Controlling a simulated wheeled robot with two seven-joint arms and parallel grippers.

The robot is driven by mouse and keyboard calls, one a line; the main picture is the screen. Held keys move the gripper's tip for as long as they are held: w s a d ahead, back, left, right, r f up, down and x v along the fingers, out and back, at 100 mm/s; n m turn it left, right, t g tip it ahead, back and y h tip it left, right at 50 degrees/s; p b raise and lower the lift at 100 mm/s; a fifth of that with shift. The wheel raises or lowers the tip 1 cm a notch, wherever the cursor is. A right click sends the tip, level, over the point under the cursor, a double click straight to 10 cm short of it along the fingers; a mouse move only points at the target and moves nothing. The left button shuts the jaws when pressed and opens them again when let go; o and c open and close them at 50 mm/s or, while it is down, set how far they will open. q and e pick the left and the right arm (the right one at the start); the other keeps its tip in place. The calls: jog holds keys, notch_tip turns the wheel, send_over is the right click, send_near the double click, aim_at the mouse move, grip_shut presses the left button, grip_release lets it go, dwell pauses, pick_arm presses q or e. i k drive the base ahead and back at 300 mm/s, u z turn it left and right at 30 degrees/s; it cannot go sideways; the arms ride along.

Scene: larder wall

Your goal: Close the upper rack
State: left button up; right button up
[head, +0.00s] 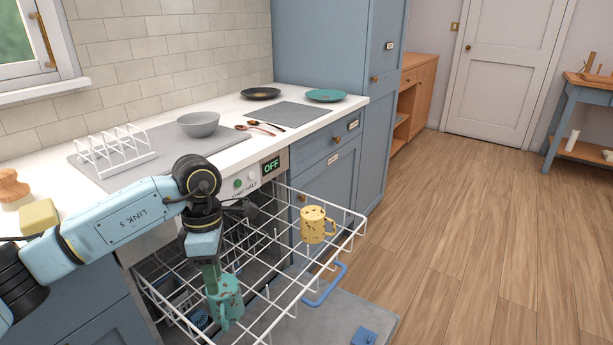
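The upper rack (349,236) is a white wire basket, pulled well out of the dishwasher, with a blue handle (325,286) on its front side. A yellow speckled mug (313,226) stands in its right part. A teal mug with brown spots (229,301) is at the rack's near left part. My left gripper (211,284) points down at the teal mug, touching or overlapping it in view. Its fingertips are partly hidden, so I cannot tell whether it grips the mug. My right gripper is not in view.
The dishwasher door (340,323) is folded down below the rack, with a blue piece (364,336) on it. The counter above holds a white toast rack (115,150), a grey bowl (198,124) and plates (326,96). The wooden floor (480,230) at right is clear.

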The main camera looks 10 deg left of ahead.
aim_at(305, 300)
jog(key=k, duration=1)
